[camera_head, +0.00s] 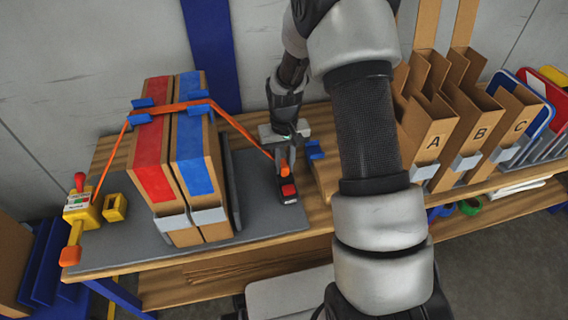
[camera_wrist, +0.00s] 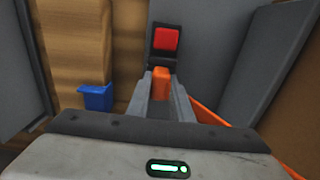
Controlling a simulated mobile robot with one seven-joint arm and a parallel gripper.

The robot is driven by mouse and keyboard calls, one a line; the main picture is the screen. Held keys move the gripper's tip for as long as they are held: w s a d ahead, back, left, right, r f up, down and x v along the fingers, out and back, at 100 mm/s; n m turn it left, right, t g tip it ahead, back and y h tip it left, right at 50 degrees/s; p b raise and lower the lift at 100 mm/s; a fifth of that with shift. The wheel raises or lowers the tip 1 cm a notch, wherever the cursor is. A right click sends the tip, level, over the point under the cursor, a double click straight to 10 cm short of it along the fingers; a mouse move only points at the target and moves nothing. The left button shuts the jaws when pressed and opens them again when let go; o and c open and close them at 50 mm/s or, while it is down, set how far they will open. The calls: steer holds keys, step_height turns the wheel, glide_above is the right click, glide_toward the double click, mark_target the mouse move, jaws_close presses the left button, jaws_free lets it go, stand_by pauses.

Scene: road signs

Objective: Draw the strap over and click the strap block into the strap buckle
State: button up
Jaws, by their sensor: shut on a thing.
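The orange strap (camera_head: 236,126) runs from the yellow tensioner (camera_head: 80,208) at the left, up over two tall boxes, and slants down right to my gripper. My gripper (camera_head: 285,155) is shut on the orange strap block (camera_head: 284,168), which also shows between the fingers in the wrist view (camera_wrist: 161,82). The black strap buckle (camera_head: 289,196) with a red button lies on the grey mat's right part. In the wrist view the buckle (camera_wrist: 165,40) is straight ahead of the block, in line and very close. I cannot tell whether the block's tip is inside it.
The boxes with red (camera_head: 152,150) and blue (camera_head: 192,155) fronts stand upright on the grey mat (camera_head: 255,212), with blue corner guards under the strap. A blue-topped wooden block (camera_head: 320,172) is right of the buckle. Cardboard holders A, B and C (camera_head: 435,142) stand further right.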

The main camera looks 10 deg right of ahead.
steer(key=o, duration=0.9)
step_height(320, 180, up, 18)
steer(key=p, duration=0.4)
steer(key=s+r+t, duration=0.3)
steer(key=s+r, duration=0.7)
steer(key=r, duration=0.4)
steer(key=s+r+t, duration=0.3)
steer(key=s+r, duration=0.1)
steer(key=s, duration=0.9)
steer(key=r+p, duration=2)
steer(key=p, duration=0.1)
steer(key=shift+s, duration=0.2)
